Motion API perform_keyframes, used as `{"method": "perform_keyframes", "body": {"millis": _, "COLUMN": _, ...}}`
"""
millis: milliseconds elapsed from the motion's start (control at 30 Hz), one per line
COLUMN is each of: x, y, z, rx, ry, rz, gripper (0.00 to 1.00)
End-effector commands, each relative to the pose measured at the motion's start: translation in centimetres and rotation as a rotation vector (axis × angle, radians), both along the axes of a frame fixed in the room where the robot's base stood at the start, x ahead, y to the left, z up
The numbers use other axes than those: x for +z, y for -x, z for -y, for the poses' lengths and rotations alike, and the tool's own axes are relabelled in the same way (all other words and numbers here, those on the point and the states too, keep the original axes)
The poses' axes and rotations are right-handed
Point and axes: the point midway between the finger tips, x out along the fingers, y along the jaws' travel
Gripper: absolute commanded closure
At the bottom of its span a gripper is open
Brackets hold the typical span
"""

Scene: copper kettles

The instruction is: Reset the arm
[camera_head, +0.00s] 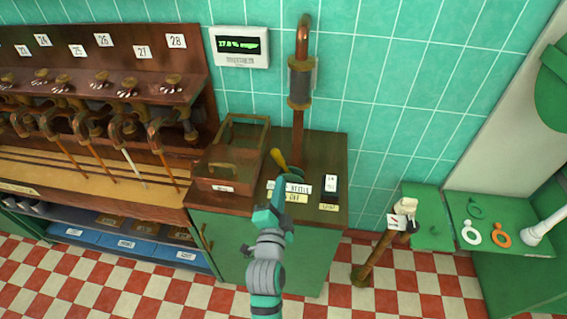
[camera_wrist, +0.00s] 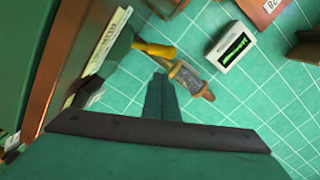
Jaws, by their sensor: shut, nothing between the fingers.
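My arm rises from the bottom middle of the head view. My gripper (camera_head: 281,183) points up and away, in front of the wooden top of the green cabinet (camera_head: 317,222). In the wrist view my gripper (camera_wrist: 160,78) shows as two teal fingers pressed together, with nothing between them. It partly hides a yellow-handled tool (camera_head: 278,158) and white labels (camera_head: 298,188) on the cabinet top. The yellow handle also shows in the wrist view (camera_wrist: 155,49), beyond the fingertips and apart from them.
A wooden crate (camera_head: 222,170) and a copper pipe (camera_head: 298,125) stand on the cabinet. A display reading 17.0 % sugar (camera_head: 240,46) hangs on the tiled wall. Numbered taps (camera_head: 130,125) line the left. Coloured rings (camera_head: 501,235) lie on a green surface at right. Checkered floor (camera_head: 400,295) is partly clear.

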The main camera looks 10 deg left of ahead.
Motion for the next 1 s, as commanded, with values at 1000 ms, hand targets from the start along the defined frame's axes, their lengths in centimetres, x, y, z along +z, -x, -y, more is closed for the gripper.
{"method": "perform_keyframes", "body": {"millis": 1000, "x": -12.1, "y": 22.5, "z": 4.4, "rx": 0.072, "ry": 0.572, "rz": -0.111, "gripper": 1.00}}
